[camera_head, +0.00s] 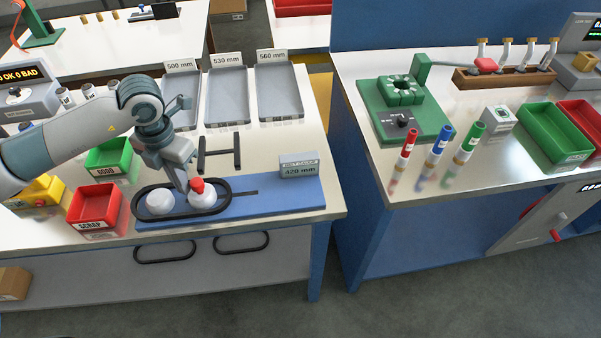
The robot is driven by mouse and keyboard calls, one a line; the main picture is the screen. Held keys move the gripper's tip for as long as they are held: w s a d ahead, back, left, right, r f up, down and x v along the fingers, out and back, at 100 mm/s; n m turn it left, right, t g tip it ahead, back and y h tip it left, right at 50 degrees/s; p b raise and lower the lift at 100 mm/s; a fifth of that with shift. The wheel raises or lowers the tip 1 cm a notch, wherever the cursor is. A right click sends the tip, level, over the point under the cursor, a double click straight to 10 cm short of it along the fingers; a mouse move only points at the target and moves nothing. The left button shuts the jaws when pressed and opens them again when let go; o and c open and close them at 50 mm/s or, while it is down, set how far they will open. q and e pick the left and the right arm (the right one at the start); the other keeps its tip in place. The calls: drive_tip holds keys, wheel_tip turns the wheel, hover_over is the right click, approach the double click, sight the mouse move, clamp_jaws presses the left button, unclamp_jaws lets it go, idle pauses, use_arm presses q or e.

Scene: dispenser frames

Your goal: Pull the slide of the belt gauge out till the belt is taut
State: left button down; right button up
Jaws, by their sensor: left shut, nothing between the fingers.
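The belt gauge is a blue base (290,196) on the left table, with a dark slot and a small display (299,167) reading 420 mm. A black belt (226,189) loops around a white left pulley (159,202) and a white right pulley (203,201). The loop stands out beyond the right pulley, so it looks slack. The slide carries the right pulley and a red knob (197,185) on top. My left gripper (184,190) is shut, pointing down just left of the red knob; I cannot tell whether it touches. My right gripper is not in view.
Three grey trays (229,95) labelled 500, 530 and 560 mm stand behind. A red SCRAP bin (97,207) and green GOOD bin (108,157) are left. A black bracket (219,153) lies behind the gauge. Two belts (165,252) hang at the table front. The slot's right side is clear.

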use_arm(q)
drive_tip(key=shift+d+f, duration=0.1)
idle(0.6)
drive_tip(key=shift+w+d+b, duration=0.1)
drive_tip(key=shift+w+d, duration=0.15)
drive_tip(key=shift+d, duration=0.7)
drive_tip(key=shift+w+d+b, duration=0.15)
drive_tip(key=shift+w+d, duration=0.05)
drive_tip(key=shift+d, duration=0.8)
drive_tip(key=shift+w+d+b, duration=0.1)
drive_tip(key=shift+w+d, duration=0.15)
drive_tip(key=shift+d, duration=0.7)
idle(1.1)
idle(1.6)
drive_tip(key=shift+a+b, duration=0.2)
drive_tip(key=shift+b, duration=0.1)
idle(0.6)
wheel_tip(320, 180, up, 7)
drive_tip(key=p, duration=0.3)
idle(0.7)
